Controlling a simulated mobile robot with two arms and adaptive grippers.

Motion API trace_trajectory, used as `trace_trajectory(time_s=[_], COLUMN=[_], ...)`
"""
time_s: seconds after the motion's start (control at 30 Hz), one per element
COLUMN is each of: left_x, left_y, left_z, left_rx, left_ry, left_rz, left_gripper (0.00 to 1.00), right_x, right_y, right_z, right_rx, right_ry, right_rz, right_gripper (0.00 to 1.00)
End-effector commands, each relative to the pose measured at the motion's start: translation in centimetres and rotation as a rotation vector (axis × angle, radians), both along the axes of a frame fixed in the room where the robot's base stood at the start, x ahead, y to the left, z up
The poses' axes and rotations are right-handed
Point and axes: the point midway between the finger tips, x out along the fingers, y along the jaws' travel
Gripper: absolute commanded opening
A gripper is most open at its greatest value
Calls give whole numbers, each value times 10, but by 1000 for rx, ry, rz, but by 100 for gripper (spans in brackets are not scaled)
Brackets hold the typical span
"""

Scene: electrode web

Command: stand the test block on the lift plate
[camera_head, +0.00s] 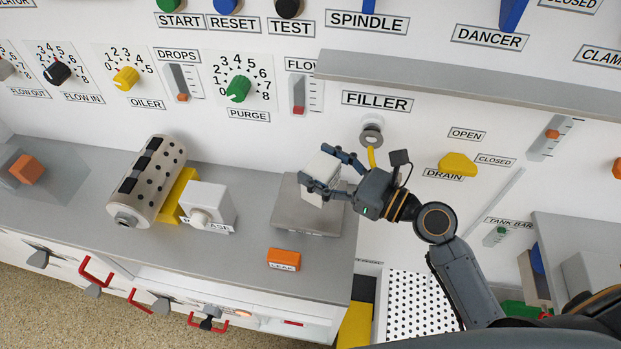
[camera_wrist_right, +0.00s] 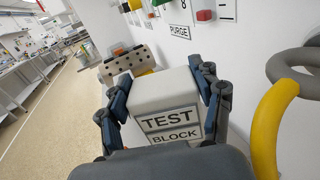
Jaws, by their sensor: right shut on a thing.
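The test block (camera_head: 322,167) is a white box held in my right gripper (camera_head: 318,172) over the grey square plate (camera_head: 302,219), which looks like the lift plate. The label on the plate's front edge is too small to read. In the right wrist view the block (camera_wrist_right: 165,100) sits between both fingers, with its "TEST BLOCK" label facing the camera. The block looks somewhat tilted in the head view. I cannot tell whether its underside touches the plate. My left gripper is not in view.
Left of the plate are a white box with a knob (camera_head: 209,203), a yellow block (camera_head: 178,194) and a perforated cylinder (camera_head: 147,180). An orange LEAF block (camera_head: 284,259) lies in front. The FILLER nozzle (camera_head: 371,132) and a grey ledge (camera_head: 450,81) are on the wall behind.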

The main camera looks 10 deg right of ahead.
Motion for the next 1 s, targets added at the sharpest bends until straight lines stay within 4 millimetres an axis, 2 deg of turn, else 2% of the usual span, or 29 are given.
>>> trace_trajectory(time_s=[0.03,0.1,0.27,0.37,0.43,0.6,1.0], left_x=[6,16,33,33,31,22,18], left_y=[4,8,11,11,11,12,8], left_z=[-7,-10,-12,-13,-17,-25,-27], left_rx=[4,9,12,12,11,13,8], left_ry=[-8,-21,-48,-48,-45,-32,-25], left_rz=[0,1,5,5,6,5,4], left_gripper=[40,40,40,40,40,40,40], right_x=[8,16,27,32,37,37,36], right_y=[3,6,10,11,14,13,13], right_z=[-15,-26,-39,-44,-52,-77,-83], right_rx=[4,3,1,1,2,1,1], right_ry=[4,3,2,1,2,4,2], right_rz=[-1,-2,-1,-1,-1,-2,-1], right_gripper=[22,22,22,22,22,22,22])
